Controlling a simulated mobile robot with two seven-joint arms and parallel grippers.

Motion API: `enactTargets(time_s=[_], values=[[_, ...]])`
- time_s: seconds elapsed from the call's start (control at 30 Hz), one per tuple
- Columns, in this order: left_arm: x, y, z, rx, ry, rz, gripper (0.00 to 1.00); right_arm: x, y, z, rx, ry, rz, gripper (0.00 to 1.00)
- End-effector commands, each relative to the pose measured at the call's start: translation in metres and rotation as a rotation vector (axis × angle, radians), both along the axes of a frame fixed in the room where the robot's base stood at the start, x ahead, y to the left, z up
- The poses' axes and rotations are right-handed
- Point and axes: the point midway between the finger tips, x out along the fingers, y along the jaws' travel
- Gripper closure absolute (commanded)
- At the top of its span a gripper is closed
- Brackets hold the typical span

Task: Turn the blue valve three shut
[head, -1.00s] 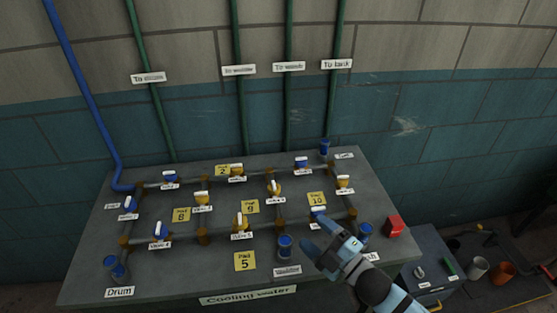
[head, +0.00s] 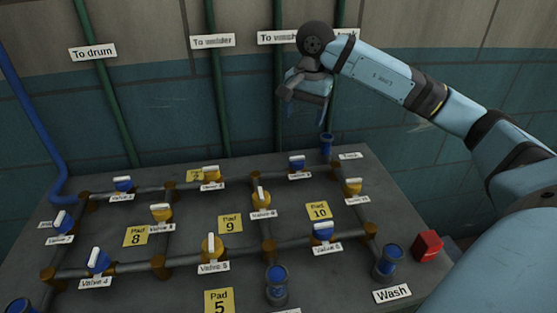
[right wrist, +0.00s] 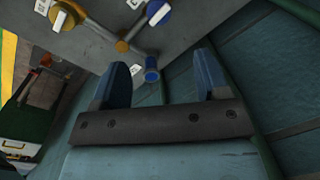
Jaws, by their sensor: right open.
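A blue valve (head: 297,164) with a white handle sits on the back pipe run, right of a yellow valve; its small label is hard to read, but its place fits valve three. Its handle looks roughly in line with the pipe. In the right wrist view a blue valve (right wrist: 158,12), apparently the same one, shows at the top edge beyond the fingertips. My right gripper (head: 304,106) is open and empty, high above and behind this valve, fingers downward. Its two blue fingers (right wrist: 162,78) stand apart in the right wrist view. My left gripper is out of view.
A blue-topped tank stub (head: 326,146) stands upright at the back right, near the valve. Yellow valve (head: 353,187) and blue valve (head: 323,231) are on the right side. Green pipes (head: 278,80) run up the wall behind my gripper. A red box (head: 428,245) sits at the right edge.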

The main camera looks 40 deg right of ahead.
Motion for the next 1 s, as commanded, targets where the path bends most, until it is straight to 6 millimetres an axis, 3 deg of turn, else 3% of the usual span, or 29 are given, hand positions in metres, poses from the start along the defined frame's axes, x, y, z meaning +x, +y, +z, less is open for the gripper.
enactTargets(time_s=[0.17,0.7,1.0], values=[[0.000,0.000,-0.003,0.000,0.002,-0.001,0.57,0.000,-0.005,-0.009,-0.025,0.002,0.001,0.31],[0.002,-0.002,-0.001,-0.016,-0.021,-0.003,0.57,0.007,0.000,-0.114,-0.019,0.002,0.002,0.31],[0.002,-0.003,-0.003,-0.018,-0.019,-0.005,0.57,0.008,0.001,-0.135,-0.020,-0.001,0.001,0.31]])
